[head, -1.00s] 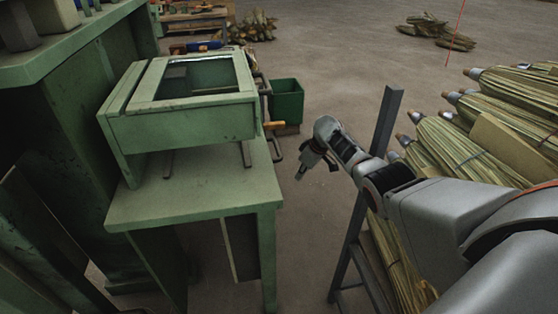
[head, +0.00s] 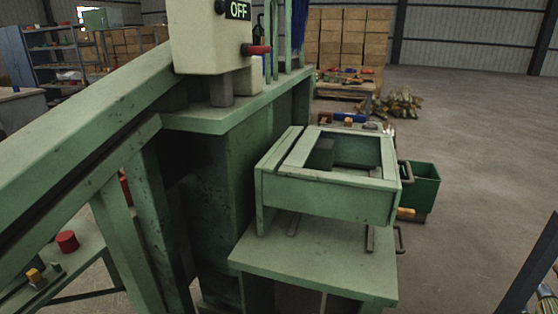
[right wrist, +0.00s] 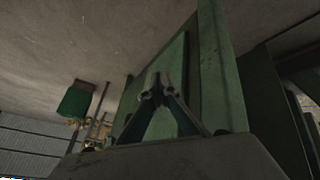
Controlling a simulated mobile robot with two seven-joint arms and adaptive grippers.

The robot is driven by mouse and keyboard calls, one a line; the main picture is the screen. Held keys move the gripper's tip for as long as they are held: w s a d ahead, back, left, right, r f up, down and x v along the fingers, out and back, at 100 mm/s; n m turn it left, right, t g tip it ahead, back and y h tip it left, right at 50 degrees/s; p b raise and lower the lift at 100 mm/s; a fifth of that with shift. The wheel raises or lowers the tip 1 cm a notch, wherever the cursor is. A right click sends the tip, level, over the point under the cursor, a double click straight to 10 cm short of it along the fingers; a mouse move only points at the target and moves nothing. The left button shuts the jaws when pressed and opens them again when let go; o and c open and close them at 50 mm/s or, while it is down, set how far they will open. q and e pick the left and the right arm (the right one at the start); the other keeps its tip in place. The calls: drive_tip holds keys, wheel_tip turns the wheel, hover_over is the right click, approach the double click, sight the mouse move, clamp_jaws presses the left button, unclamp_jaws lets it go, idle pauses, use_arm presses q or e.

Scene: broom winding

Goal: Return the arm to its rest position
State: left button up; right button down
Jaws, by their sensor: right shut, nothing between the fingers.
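In the right wrist view my right gripper (right wrist: 158,88) is shut, its two fingertips together with nothing between them. A green bench part (right wrist: 219,70) stands close beside and beyond the fingers. In the head view neither of my arms nor grippers shows. The green winding machine (head: 218,170) fills the middle, with a raised open-topped frame (head: 328,190) on its lower table (head: 320,262).
A dark green bin (head: 420,188) stands right of the machine and also shows in the right wrist view (right wrist: 74,103). A dark metal post (head: 530,265) rises at lower right. Stacked boxes (head: 348,38) and broom bundles (head: 397,103) lie at the back. Open floor (head: 475,150) spreads at right.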

drive_tip(key=s+a+r+t, duration=0.1)
drive_tip(key=s+a+r, duration=0.2)
drive_tip(key=s+a, duration=0.2)
drive_tip(key=s+a+r+t+y+p, duration=0.1)
drive_tip(key=s+a+r, duration=0.3)
drive_tip(key=s, duration=0.6)
drive_tip(key=s+a+r+m+t+y+p, duration=0.1)
drive_tip(key=s+a+r+t, duration=0.1)
drive_tip(key=s+a+r, duration=0.2)
drive_tip(key=s+a, duration=0.3)
drive_tip(key=s, duration=0.1)
drive_tip(key=shift+r, duration=0.2)
